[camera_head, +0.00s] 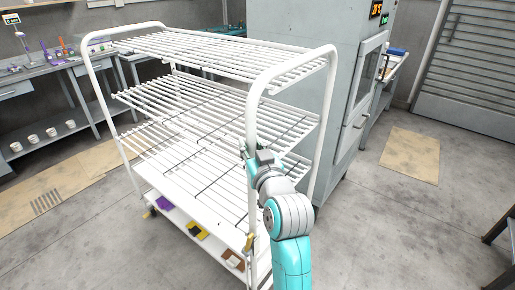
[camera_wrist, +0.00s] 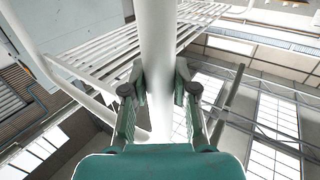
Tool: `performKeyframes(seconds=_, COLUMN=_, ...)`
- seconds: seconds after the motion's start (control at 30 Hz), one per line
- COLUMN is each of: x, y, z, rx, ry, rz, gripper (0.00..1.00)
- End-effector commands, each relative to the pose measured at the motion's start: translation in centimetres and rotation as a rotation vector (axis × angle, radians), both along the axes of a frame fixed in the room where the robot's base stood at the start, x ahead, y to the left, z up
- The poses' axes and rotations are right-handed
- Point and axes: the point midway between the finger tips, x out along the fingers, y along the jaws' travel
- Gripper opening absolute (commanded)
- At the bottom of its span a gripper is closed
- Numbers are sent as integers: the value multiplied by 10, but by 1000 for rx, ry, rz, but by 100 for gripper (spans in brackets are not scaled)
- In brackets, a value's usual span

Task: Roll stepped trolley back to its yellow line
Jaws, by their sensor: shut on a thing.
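The stepped trolley (camera_head: 327,110) is a white tubular frame with slatted shelves at stepped heights and a solid bottom shelf. It stands upright in the middle of the head view. My gripper (camera_head: 256,160) is at its near right upright, partway down the post. In the wrist view my gripper (camera_wrist: 159,82) has one finger on each side of the white post (camera_wrist: 158,35) and is shut on it. The trolley's slats also show above the fingers there. I cannot make out a yellow line on the floor; the trolley hides part of the floor.
A tall grey cabinet (camera_head: 283,35) stands close behind the trolley. A bench (camera_head: 40,75) with bottles and white pots is at the left. Tan floor mats lie at left (camera_head: 70,185) and right (camera_head: 410,158). Open concrete floor (camera_head: 400,225) lies at the front right.

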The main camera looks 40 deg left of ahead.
Motion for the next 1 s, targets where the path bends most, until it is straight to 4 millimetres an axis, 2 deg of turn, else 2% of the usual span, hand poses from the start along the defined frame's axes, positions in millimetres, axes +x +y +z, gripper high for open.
performKeyframes(seconds=0.3, x=-1, y=4, z=2, rx=2, ry=0, rz=5, gripper=0)
performKeyframes(seconds=0.33, x=-1, y=4, z=2, rx=2, ry=0, rz=6, gripper=30)
performKeyframes(seconds=0.43, x=-1, y=4, z=1, rx=2, ry=0, rz=5, gripper=54)
performKeyframes(seconds=0.77, x=-1, y=1, z=1, rx=1, ry=-1, rz=3, gripper=54)
performKeyframes(seconds=0.87, x=-5, y=-4, z=1, rx=1, ry=0, rz=3, gripper=54)
performKeyframes(seconds=1.0, x=-18, y=-22, z=1, rx=2, ry=0, rz=2, gripper=54)
